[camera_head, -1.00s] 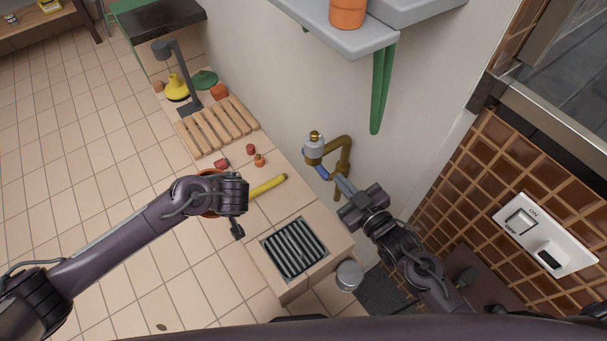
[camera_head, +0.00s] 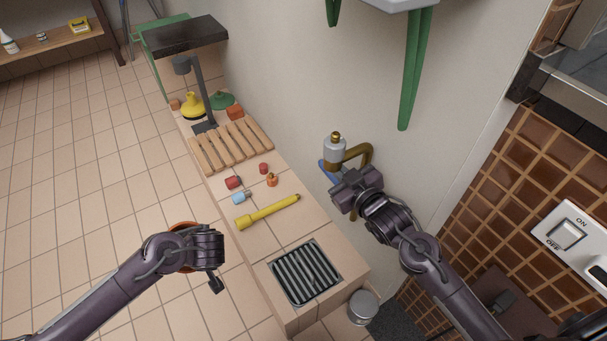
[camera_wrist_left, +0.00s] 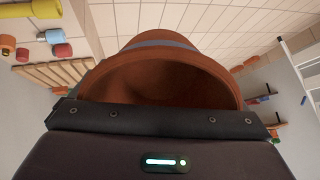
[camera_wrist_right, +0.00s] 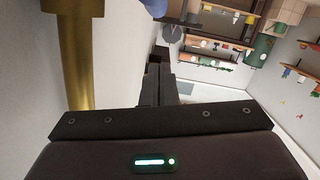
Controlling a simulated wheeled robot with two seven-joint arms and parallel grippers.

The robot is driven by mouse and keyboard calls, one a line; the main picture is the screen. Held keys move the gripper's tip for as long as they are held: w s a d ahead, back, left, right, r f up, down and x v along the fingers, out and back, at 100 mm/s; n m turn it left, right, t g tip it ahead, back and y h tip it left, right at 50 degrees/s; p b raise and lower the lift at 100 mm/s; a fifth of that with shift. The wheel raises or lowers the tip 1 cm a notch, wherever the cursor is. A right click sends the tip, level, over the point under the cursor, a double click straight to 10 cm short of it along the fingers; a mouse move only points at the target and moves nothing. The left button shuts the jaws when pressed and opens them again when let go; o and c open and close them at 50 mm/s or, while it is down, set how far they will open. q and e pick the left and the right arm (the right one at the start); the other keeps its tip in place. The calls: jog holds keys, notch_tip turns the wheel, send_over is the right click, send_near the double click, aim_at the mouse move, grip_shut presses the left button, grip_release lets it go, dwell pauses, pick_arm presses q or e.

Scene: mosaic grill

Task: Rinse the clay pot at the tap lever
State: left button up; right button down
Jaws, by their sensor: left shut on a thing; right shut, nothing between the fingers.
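The tap (camera_head: 336,152) is a grey and brass fitting on the wall with a curved brass pipe. Its blue lever (camera_head: 327,171) points down toward my right gripper (camera_head: 340,190). The right gripper is shut and empty beside the lever; I cannot tell whether they touch. In the right wrist view, the brass pipe (camera_wrist_right: 75,60) stands at the left and a bit of the blue lever (camera_wrist_right: 155,6) shows at the top. My left gripper (camera_head: 185,240) is shut on the brown clay pot (camera_wrist_left: 165,75), left of the counter and away from the tap. The wrist mostly hides the pot in the head view.
The counter below the tap has a drain grate (camera_head: 305,271), a yellow tool (camera_head: 267,212), small red and blue pieces and a wooden rack (camera_head: 232,146). A metal can (camera_head: 363,306) stands at the near end. A green bracket (camera_head: 415,70) juts above the tap.

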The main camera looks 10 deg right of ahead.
aim_at(335, 179)
pick_arm(q)
jog(key=shift+f+b, duration=0.6)
jog(key=shift+f, duration=0.15)
pick_arm(e)
jog(key=f, duration=0.1)
jog(key=w+f, duration=0.1)
jog(key=f, duration=0.1)
jog(key=shift+w+d+f, duration=0.1)
jog(key=shift+w+f, duration=0.05)
jog(key=shift+w, duration=0.2)
pick_arm(q)
jog(key=shift+f, duration=0.1)
pick_arm(e)
jog(key=shift+w+d+f, duration=0.1)
jog(key=shift+d+f, duration=0.05)
jog(key=shift+f, duration=0.3)
